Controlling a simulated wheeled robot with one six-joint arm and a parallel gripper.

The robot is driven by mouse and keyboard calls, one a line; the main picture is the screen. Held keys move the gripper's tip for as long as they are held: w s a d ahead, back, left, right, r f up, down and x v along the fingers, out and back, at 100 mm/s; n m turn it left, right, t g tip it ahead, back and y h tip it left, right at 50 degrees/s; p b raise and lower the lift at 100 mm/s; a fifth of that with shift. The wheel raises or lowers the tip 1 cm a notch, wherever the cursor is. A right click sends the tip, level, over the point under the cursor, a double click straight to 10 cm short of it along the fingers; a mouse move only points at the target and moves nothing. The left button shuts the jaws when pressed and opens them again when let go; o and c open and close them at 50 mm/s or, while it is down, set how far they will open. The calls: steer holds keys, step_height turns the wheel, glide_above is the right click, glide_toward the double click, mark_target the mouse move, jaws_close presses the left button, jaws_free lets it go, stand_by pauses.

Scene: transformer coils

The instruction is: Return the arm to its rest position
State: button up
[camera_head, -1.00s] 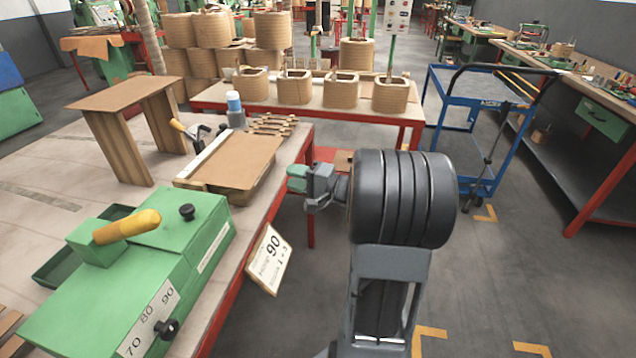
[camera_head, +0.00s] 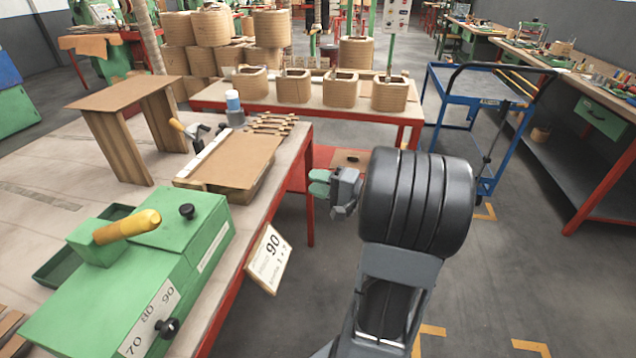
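My gripper (camera_head: 320,184) shows just left of my dark, ribbed arm link, over the gap beside the workbench (camera_head: 290,165). Its greenish fingers point left toward the bench edge. Nothing shows between the fingers, but they are small and partly overlap, so I cannot tell whether they are apart. My arm is folded up close in front of the camera. The gripper is clear of the bench and touches nothing that I can see.
On the bench are a green machine (camera_head: 140,270) with a yellow handle, a cardboard sheet (camera_head: 235,160), and a brown stand (camera_head: 130,95). A card reading 90 (camera_head: 268,258) hangs at the edge. Coils (camera_head: 293,87) stand on a table behind. A blue cart (camera_head: 470,115) is right. Floor is clear at lower right.

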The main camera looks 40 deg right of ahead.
stand_by(0.3)
steer(key=s+a+r+n+g+h+p, duration=0.1)
steer(key=s+a+r+n+g+p, duration=0.25)
steer(key=a+g+p, duration=0.35)
steer(key=s+a+r+n+g+p, duration=0.3)
steer(key=a+r+g+p, duration=0.15)
steer(key=a, duration=0.55)
steer(key=s+r+n+h+p, duration=0.4)
steer(key=r+n+h+p, duration=0.1)
steer(key=r+h+p, duration=0.4)
steer(key=shift+s+p, duration=0.35)
steer(key=shift+p, duration=0.25)
